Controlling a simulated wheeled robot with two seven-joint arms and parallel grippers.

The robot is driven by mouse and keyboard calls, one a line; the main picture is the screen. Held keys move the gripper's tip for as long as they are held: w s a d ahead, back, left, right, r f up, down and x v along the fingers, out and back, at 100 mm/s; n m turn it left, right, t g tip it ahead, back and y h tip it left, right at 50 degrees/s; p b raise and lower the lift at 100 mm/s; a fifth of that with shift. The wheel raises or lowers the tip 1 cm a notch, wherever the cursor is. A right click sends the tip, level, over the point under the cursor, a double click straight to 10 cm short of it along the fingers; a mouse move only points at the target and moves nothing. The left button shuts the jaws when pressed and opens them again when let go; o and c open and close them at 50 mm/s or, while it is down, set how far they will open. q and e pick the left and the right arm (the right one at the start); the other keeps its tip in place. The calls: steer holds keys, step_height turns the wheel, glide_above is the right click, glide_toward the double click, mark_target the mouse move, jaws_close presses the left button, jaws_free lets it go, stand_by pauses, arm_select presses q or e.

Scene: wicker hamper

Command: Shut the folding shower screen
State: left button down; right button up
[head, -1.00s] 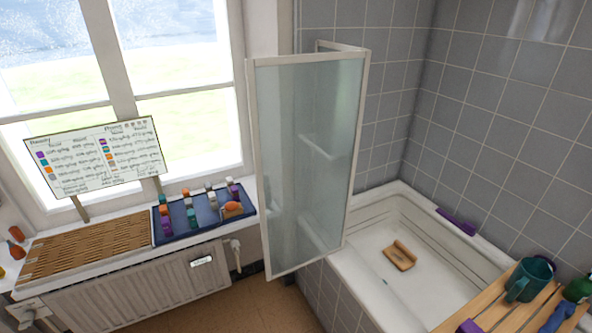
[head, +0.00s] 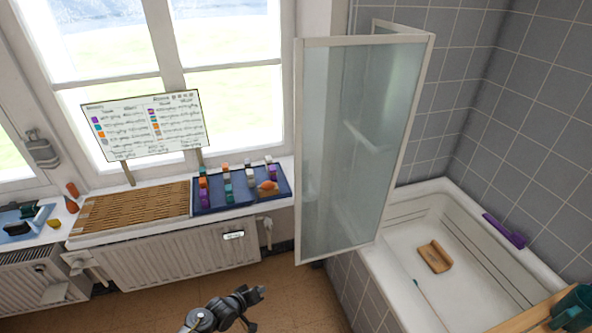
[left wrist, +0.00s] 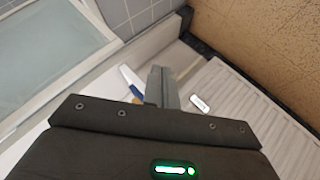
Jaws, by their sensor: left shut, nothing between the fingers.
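The folding shower screen (head: 355,140) has frosted panels in a pale frame. It stands at the near left end of the bathtub (head: 408,262). Its front panel juts left past the tub's edge, at an angle to the panel behind it, so the screen is partly folded. My left gripper (head: 258,294) is low in the head view, left of and below the screen's free edge, and apart from it. It is shut and empty. In the left wrist view, the shut fingers (left wrist: 162,85) point away from the screen (left wrist: 45,50), which fills the upper left. My right gripper is not in view.
A radiator (head: 165,276) runs below the windowsill. The sill holds a slatted wooden mat (head: 135,207), a blue tray (head: 238,205) of small coloured pieces and a sign (head: 145,125). Open tan floor (head: 150,310) lies before the radiator. A wooden tub board (head: 525,318) is at lower right.

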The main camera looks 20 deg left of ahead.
arm_select(q)
steer(key=w+r+n+t+h, duration=0.15)
steer(key=w+r, duration=0.35)
steer(key=r, duration=0.9)
steer(key=w+r+n+t+h, duration=0.1)
steer(key=w+r+t+h, duration=0.15)
steer(key=w+r, duration=0.7)
steer(key=w+r+n+t+h, duration=0.1)
steer(key=w+r+n+t, duration=0.1)
steer(key=r, duration=1.5)
steer(key=p+x, duration=0.3)
steer(key=x, duration=0.7)
steer(key=s, duration=0.1)
steer(key=s+d+p, duration=0.2)
steer(key=shift+d+f+m+t, duration=0.1)
steer(key=shift+f+m+t, duration=0.15)
steer(key=shift+f+t, duration=0.05)
steer(key=shift+s, duration=0.1)
